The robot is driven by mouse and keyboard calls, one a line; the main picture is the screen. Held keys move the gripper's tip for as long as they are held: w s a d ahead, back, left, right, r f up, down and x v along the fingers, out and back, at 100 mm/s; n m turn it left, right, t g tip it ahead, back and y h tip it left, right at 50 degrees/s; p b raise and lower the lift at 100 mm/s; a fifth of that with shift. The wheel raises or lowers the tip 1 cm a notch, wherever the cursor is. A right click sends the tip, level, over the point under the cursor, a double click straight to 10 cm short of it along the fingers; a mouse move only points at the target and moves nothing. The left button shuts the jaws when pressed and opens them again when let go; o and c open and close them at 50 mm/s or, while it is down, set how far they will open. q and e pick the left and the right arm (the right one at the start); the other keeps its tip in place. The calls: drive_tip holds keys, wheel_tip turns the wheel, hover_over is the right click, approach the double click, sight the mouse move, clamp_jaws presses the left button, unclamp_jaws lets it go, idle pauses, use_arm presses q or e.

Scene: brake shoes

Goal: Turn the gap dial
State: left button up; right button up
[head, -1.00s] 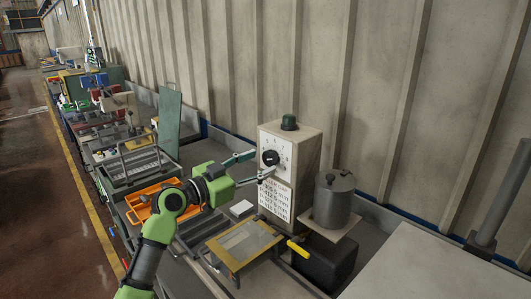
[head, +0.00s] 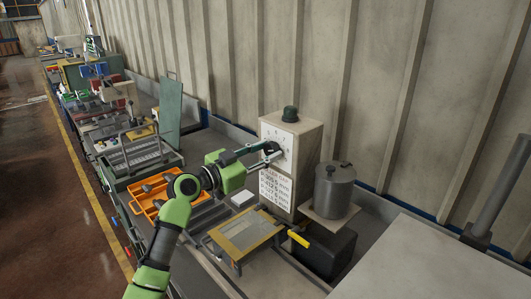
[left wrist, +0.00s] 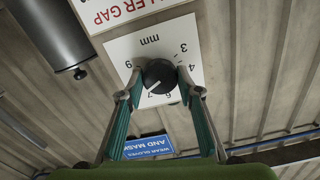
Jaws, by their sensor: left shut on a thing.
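The gap dial is a round black knob (left wrist: 159,76) on a white plate (left wrist: 125,45) with numbers and "mm", upside down in the left wrist view. A pale pointer line on the knob points to the lower left there. My left gripper (left wrist: 162,93) is shut on the knob, one green finger on each side. In the head view my left gripper (head: 272,153) reaches the front of a beige box (head: 306,145), and its fingers largely hide the knob. The box carries a printed label (head: 274,189) with red heading below the dial. My right gripper is not in view.
A dark green cap (head: 290,114) tops the box. A grey lidded pot (head: 334,190) stands right of it, above a black box (head: 322,250) with a yellow handle. A yellow-framed tray (head: 244,240) lies in front, an orange tray (head: 147,201) to the left.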

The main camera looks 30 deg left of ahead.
use_arm(q)
drive_tip(key=shift+n, duration=0.3)
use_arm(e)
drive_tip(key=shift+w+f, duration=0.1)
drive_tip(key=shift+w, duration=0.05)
use_arm(q)
drive_tip(key=shift+n+b, duration=0.35)
drive_tip(key=shift+n, duration=0.55)
drive_tip(key=n, duration=0.2)
drive_tip(key=shift+n, duration=0.3)
drive_tip(key=n, duration=0.4)
drive_tip(key=shift+p, duration=0.35)
drive_tip(key=shift+n+p, duration=0.5)
drive_tip(key=shift+n, duration=1.2)
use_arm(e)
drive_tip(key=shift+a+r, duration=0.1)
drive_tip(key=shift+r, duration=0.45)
use_arm(q)
drive_tip(key=o, duration=1.1)
